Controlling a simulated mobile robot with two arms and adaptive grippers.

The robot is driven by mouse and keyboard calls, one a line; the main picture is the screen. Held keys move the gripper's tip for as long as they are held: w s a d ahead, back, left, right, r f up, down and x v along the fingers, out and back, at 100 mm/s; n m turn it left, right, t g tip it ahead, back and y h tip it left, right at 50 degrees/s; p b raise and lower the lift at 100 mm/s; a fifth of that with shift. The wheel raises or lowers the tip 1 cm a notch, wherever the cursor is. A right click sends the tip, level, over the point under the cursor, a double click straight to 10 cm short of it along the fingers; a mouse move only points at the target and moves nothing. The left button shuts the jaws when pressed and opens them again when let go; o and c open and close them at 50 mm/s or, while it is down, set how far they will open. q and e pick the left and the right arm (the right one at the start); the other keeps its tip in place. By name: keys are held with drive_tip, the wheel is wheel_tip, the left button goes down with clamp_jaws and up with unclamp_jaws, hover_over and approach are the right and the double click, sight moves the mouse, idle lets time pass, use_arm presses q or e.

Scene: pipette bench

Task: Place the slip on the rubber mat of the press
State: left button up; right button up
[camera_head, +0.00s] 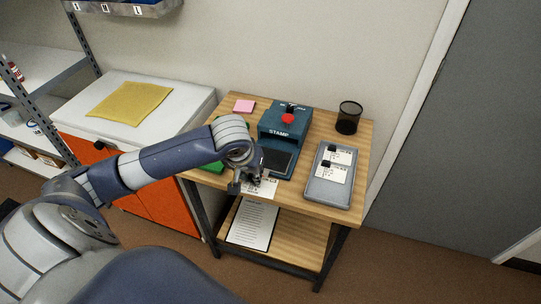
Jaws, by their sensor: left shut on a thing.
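The stamp press (284,128) is a teal block with a red knob, standing at the middle back of the wooden table. Its dark rubber mat (277,161) lies at the front of the press and looks bare. My left gripper (252,184) is shut on a white slip (264,187) with dark print, in front of the mat near the table's front edge. The gripper hides part of the slip. I cannot tell whether the slip touches the table. My right gripper is not in view.
A grey tray (325,196) with printed slips lies right of the press. A black mesh cup (348,117) stands at the back right, a pink pad (244,106) at the back left. A green object (207,161) is partly behind my arm. A white sheet (253,224) lies on the lower shelf.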

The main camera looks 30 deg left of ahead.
use_arm(q)
drive_tip(key=w+a, duration=0.1)
drive_tip(key=w, duration=0.3)
drive_tip(key=w+a+p, duration=0.1)
drive_tip(key=w, duration=0.3)
drive_tip(key=w+a+p, duration=0.1)
drive_tip(key=w+a, duration=0.1)
drive_tip(key=w, duration=0.3)
drive_tip(key=shift+a+f, duration=0.1)
drive_tip(key=shift+f, duration=0.3)
drive_tip(key=shift+w+a+f, duration=0.15)
drive_tip(key=shift+w+a, duration=0.15)
drive_tip(key=shift+w, duration=0.35)
wheel_tip(320, 180, down, 4)
drive_tip(key=shift+r+p, duration=0.2)
drive_tip(key=shift+p, duration=0.35)
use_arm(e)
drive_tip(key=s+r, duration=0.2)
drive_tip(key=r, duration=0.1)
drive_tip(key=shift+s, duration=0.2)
use_arm(q)
drive_tip(key=o, duration=0.4)
drive_tip(key=shift+f, duration=0.1)
drive_tip(key=o, duration=0.4)
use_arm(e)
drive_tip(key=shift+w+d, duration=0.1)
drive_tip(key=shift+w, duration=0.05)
